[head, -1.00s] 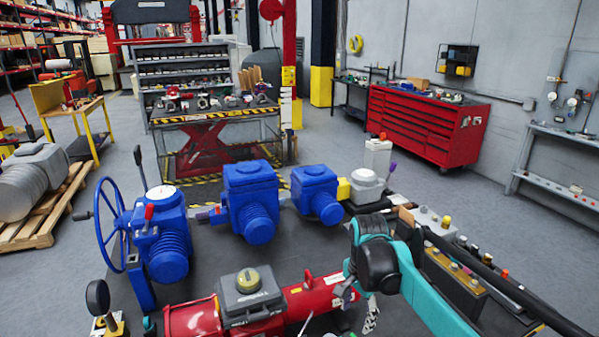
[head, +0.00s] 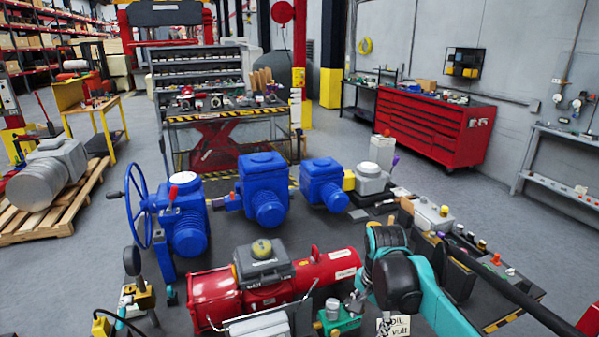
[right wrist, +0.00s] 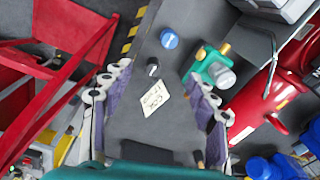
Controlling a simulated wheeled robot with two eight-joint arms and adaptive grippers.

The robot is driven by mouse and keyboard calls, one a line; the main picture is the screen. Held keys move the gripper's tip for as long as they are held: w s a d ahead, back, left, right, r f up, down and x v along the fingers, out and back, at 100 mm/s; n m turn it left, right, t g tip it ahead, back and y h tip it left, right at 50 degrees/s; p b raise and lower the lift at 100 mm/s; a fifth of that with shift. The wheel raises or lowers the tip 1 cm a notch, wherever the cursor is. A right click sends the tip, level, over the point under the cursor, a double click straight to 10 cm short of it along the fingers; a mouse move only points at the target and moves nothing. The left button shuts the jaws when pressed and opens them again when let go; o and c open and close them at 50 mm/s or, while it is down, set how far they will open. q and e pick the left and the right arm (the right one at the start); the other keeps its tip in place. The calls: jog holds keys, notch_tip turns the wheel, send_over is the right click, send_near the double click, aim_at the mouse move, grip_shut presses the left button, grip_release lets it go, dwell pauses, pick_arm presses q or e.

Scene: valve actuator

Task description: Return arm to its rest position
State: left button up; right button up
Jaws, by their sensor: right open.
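My right arm's teal and black links (head: 395,275) show at the lower right of the head view, over the front right of the dark work table (head: 225,240). My left gripper is not in view.
A red cylindrical actuator (head: 325,277) and a green fitting (head: 338,318) stand beside the arm. Several blue actuators (head: 263,190) stand behind. Small boxes (head: 432,213) crowd the table's right side. A red frame (right wrist: 60,85) fills the left of the wrist view.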

jog(key=s+f+n+t+b, duration=0.2)
jog(key=s+n, duration=0.3)
jog(key=s, duration=0.3)
jog(key=s+d+f+n+t+b, duration=0.1)
jog(key=s+f+n+t, duration=0.3)
jog(key=s, duration=0.3)
jog(key=shift+s+d+f+n+b, duration=0.3)
jog(key=shift+s+f+n+b, duration=0.1)
jog(key=shift+n, duration=0.5)
jog(key=shift+a, duration=0.1)
